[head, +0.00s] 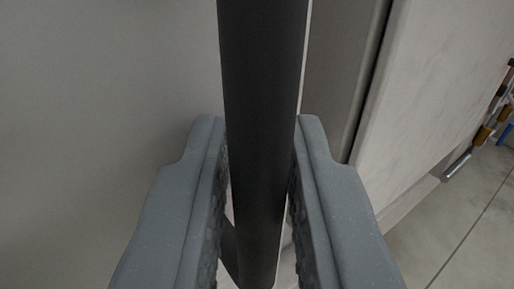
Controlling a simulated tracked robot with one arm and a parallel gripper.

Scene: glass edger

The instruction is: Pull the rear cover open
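A dark, round bar handle (263,90) runs from the top to the bottom of the head view, in front of a pale grey panel (110,80), which I take to be the rear cover. Near the bottom, a dark bracket (229,255) meets the bar. My gripper (261,135) has one grey finger on each side of the bar. The fingertips lie close against it, and the gripper looks shut on it. Thin light slivers show beside the bar lower down. The handle's upper end is out of view.
To the right of the handle, a dark vertical seam (372,70) separates the panel edge from another pale panel (440,80). At the far right, metal and brass-coloured fittings (483,135) stick out above a tiled grey floor (465,230).

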